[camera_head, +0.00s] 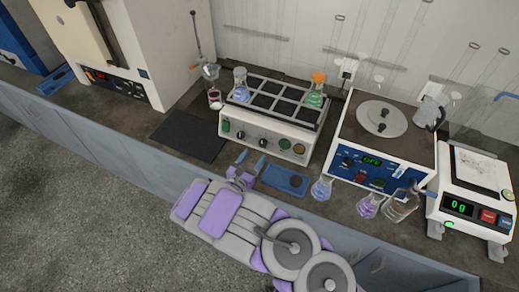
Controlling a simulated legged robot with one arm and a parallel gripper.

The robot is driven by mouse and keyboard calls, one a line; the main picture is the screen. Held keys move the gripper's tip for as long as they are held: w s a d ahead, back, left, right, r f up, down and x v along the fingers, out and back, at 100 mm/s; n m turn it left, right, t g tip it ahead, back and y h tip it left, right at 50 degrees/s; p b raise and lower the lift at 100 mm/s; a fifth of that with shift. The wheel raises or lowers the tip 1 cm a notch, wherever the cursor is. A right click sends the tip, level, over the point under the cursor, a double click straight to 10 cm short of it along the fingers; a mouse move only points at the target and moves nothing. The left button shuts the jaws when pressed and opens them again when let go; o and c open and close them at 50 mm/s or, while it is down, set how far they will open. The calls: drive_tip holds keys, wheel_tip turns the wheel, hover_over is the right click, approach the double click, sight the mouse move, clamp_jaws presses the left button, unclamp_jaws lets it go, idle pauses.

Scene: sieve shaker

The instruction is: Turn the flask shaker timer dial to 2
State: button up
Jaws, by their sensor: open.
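The flask shaker (263,127) is a white box on the bench with a dark platform on top, holding a flask with blue liquid (240,86) and one with green liquid and an orange cap (315,92). Its front has two dark dials, a left dial (239,134) and a right dial (262,142), between a green button (226,126) and round lights at the right. Markings are too small to read, so I cannot tell which dial is the timer or where it points. My gripper (250,163) is open and empty, in front of and below the right dial, apart from it.
A blue tray (284,181) and loose flasks (321,188) stand near the bench edge, right of my gripper. A device with a round lid (382,119) shows OFF; a balance (470,189) shows 0 g. A dark mat (187,137) lies left of the shaker.

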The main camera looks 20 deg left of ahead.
sight(261, 144)
drive_tip(key=w, duration=0.4)
drive_tip(key=w+b, duration=0.1)
drive_tip(key=w, duration=0.1)
drive_tip(key=shift+d, duration=0.35)
drive_tip(key=shift+s, duration=0.1)
drive_tip(key=c, duration=1)
